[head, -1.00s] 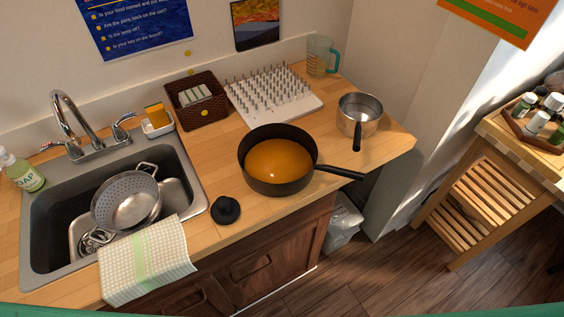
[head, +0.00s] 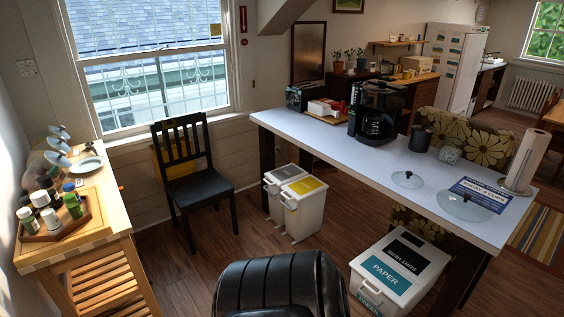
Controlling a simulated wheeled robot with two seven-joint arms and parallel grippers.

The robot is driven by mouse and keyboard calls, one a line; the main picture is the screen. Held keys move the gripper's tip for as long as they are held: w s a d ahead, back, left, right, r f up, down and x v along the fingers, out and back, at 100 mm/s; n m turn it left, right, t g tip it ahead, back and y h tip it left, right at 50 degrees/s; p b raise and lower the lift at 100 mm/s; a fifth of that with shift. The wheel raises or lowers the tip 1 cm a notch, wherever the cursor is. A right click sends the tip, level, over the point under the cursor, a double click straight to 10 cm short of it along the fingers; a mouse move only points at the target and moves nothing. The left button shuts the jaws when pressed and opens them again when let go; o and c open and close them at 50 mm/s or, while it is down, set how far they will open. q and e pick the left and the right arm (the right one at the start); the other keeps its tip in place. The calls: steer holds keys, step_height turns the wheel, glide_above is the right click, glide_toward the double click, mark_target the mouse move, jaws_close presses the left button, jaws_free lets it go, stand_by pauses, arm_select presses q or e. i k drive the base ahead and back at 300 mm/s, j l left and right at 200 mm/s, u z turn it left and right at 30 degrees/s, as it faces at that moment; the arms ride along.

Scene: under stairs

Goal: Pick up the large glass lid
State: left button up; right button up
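Two glass lids lie on the white table (head: 335,150) at the right in the head view. The larger glass lid (head: 464,208) is near the table's front right end, partly over or against a blue and white printed sheet (head: 484,194). The smaller glass lid (head: 407,180) lies to its left, apart from it. Both look clear, with a small knob on top. Neither of my grippers is in view.
A paper towel roll (head: 527,158) stands right of the large lid. A coffee maker (head: 376,112) stands further back. A black padded chair back (head: 280,285), bins (head: 398,268) and a wooden chair (head: 188,165) occupy the floor. Open floor shows between wooden cart (head: 92,215) and table.

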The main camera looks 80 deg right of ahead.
mark_target(464, 206)
steer(key=l+z, duration=0.1)
steer(key=z, duration=0.35)
steer(key=l+z, duration=0.1)
steer(key=z, duration=0.35)
steer(key=l+z, duration=0.1)
steer(key=z, duration=0.35)
steer(key=l+z, duration=0.1)
steer(key=z, duration=0.35)
steer(key=k, duration=0.05)
